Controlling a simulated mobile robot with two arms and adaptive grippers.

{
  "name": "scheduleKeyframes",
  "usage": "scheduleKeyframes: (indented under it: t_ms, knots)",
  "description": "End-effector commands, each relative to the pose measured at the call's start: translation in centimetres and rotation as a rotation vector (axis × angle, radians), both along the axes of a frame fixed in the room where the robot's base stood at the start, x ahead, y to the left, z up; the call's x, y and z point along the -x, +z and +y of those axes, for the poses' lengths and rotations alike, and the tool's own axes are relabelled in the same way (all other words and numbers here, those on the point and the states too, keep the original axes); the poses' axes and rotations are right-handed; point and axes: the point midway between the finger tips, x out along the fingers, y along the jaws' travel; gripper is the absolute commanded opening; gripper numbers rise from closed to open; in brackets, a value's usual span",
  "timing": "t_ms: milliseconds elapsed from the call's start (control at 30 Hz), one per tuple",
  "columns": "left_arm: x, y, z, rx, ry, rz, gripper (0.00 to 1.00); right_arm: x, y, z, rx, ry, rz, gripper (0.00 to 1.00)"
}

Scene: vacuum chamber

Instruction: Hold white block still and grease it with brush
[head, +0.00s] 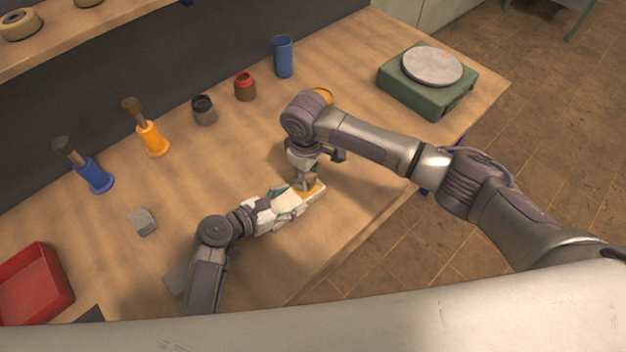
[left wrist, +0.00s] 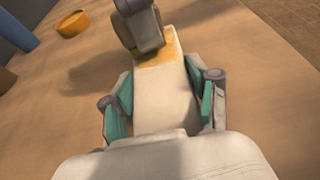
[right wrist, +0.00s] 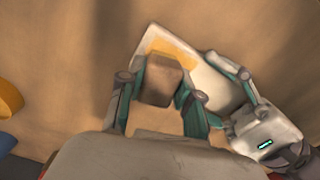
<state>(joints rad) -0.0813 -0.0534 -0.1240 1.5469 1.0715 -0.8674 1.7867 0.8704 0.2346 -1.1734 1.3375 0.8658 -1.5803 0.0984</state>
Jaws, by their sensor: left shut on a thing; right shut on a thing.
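The white block (head: 319,192) lies near the table's front edge, with a yellow-orange grease patch on its far end. My left gripper (head: 291,204) is shut on it; in the left wrist view the teal-padded fingers flank the block (left wrist: 162,105) on both sides. My right gripper (head: 305,174) is above the greased end, pointing down. In the right wrist view it is shut on the brown brush (right wrist: 160,82), which stands over the grease patch (right wrist: 175,50).
A yellow-orange round container (head: 323,95) sits behind my right arm. A green scale (head: 428,92) stands right, a red tray (head: 35,285) left.

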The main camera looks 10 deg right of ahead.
Motion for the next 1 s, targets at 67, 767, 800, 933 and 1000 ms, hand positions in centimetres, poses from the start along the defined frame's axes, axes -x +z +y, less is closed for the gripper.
scheduleKeyframes:
  t_ms: [67,767,800,933,1000]
  knots:
    - [0.0,0.0,0.0,0.0,0.001,0.0,0.1,-0.7,0.0,0.5,0.0,0.0,0.0,0.02]
    - [0.0,0.0,0.0,0.0,0.0,0.0,0.1,-2.0,5.4,1.3,0.0,0.002,-0.003,0.02]
    - [0.0,0.0,0.0,0.0,0.0,0.0,0.1,-2.0,5.8,1.3,0.001,0.002,-0.002,0.02]
    - [0.0,0.0,0.0,0.0,0.0,0.0,0.1,-2.0,6.9,1.3,0.0,0.001,-0.003,0.02]
    - [0.0,0.0,0.0,0.0,0.0,0.0,0.1,-2.0,7.5,1.3,-0.001,0.001,-0.002,0.02]
